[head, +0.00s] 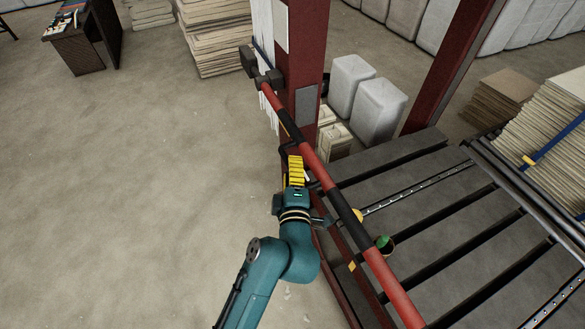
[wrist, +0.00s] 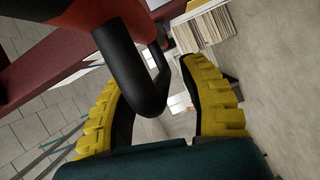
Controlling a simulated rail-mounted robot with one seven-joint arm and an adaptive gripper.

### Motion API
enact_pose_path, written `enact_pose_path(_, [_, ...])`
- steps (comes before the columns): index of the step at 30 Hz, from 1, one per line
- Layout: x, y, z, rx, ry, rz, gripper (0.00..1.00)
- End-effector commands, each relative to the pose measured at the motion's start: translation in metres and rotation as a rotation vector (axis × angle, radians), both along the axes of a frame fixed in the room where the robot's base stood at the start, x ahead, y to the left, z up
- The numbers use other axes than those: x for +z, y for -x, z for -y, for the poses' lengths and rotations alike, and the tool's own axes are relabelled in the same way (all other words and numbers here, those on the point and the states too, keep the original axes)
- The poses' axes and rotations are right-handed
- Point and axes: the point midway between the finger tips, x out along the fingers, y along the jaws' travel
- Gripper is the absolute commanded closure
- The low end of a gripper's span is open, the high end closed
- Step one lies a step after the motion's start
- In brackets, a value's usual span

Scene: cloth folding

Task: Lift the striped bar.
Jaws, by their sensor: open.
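The striped bar (head: 314,167), banded red and black, runs diagonally from the red post down to the lower right in the head view. Its near end leaves the frame. My gripper (head: 296,163), with ribbed yellow fingers, is beside the bar on its left. In the wrist view the bar (wrist: 35,50) crosses the upper left corner. A black bent handle (wrist: 125,60) reaches from there down between my open fingers (wrist: 155,80). The fingers stand apart on either side of it. I cannot tell whether either finger touches it.
A dark red post (head: 305,60) stands at the bar's far end. A slatted grey platform (head: 440,215) lies to the right, with a small green item (head: 382,242) near the bar.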

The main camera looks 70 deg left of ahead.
Motion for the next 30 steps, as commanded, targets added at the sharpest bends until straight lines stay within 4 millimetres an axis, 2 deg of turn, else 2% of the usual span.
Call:
enact_pose_path(9, [-0.0005, -0.0013, -0.0030, -0.001, 0.001, 0.000, 0.57])
enact_pose_path(16, [-0.0004, -0.0013, -0.0028, -0.001, 0.001, 0.000, 1.00])
enact_pose_path(30, [0.0040, 0.0001, -0.0041, 0.003, 0.007, 0.000, 1.00])
